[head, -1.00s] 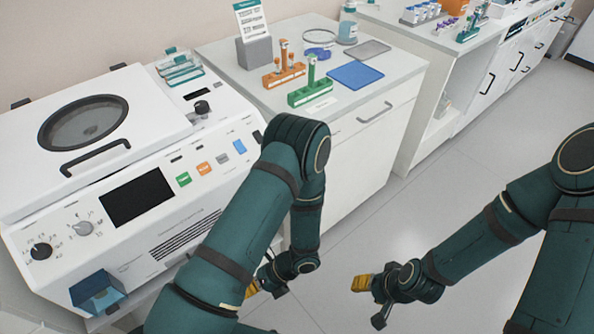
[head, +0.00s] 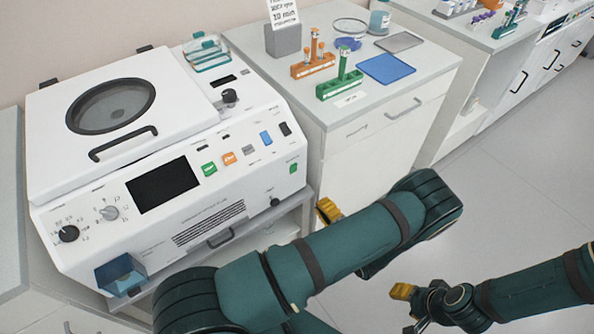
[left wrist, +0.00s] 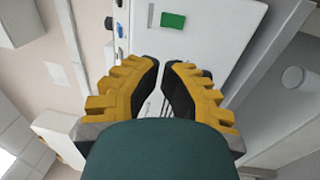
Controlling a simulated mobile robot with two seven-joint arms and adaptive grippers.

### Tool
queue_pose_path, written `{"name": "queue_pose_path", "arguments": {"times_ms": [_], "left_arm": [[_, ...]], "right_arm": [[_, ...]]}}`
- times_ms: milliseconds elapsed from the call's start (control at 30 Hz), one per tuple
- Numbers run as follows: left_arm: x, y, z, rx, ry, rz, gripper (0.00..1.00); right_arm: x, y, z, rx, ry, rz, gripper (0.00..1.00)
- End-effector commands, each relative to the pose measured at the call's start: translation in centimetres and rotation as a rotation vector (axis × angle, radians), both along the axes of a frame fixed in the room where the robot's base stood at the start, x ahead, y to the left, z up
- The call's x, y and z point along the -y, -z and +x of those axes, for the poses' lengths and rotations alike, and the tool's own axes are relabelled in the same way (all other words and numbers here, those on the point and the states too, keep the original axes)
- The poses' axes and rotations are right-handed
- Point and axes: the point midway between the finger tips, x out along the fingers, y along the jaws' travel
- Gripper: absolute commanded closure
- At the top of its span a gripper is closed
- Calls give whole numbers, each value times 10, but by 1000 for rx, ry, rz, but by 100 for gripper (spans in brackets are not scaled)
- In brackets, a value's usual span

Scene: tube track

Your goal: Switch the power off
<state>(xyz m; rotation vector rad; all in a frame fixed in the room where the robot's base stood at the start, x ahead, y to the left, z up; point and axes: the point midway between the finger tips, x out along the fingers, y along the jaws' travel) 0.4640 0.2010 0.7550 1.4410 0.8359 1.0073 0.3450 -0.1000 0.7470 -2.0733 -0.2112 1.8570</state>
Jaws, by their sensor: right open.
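The white benchtop machine (head: 215,215) has a round-windowed lid, a dark screen and a control panel. A green button (head: 209,169), an orange button (head: 229,158), a grey button (head: 247,150), a blue switch (head: 266,138) and a black switch (head: 286,129) sit in a row; I cannot read which is power. My left gripper (head: 328,212) is low, right of the machine's front corner, apart from it, partly hidden by my arm. The left wrist view shows its yellow fingers (left wrist: 161,64) with a narrow gap, nothing visible between them. My right gripper (head: 408,308) is open over the floor.
A green label (head: 293,168) is on the machine's right front; it appears in the left wrist view (left wrist: 173,20). A knob (head: 229,96) rises behind the switches. The neighbouring cabinet (head: 385,145) carries orange and green tube racks and a blue pad. The floor at right is clear.

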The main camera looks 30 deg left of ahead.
Motion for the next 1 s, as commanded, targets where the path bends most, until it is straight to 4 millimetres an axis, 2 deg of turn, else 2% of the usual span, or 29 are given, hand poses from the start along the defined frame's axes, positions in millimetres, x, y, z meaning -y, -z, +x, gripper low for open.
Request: {"name": "queue_pose_path", "arguments": {"times_ms": [167,267,700,900,1000], "left_arm": [[-6,0,2,0,-2,-1,100],[-16,-2,6,0,-5,-1,100],[-93,-12,37,1,-6,-3,100],[-118,-15,48,2,-5,-3,100],[-125,-16,51,1,-4,-4,100]], "right_arm": [[0,0,0,0,0,0,53],[0,1,0,0,0,0,53],[0,6,1,3,1,0,53],[0,9,2,5,1,-1,53],[0,10,2,5,1,-1,53]]}}
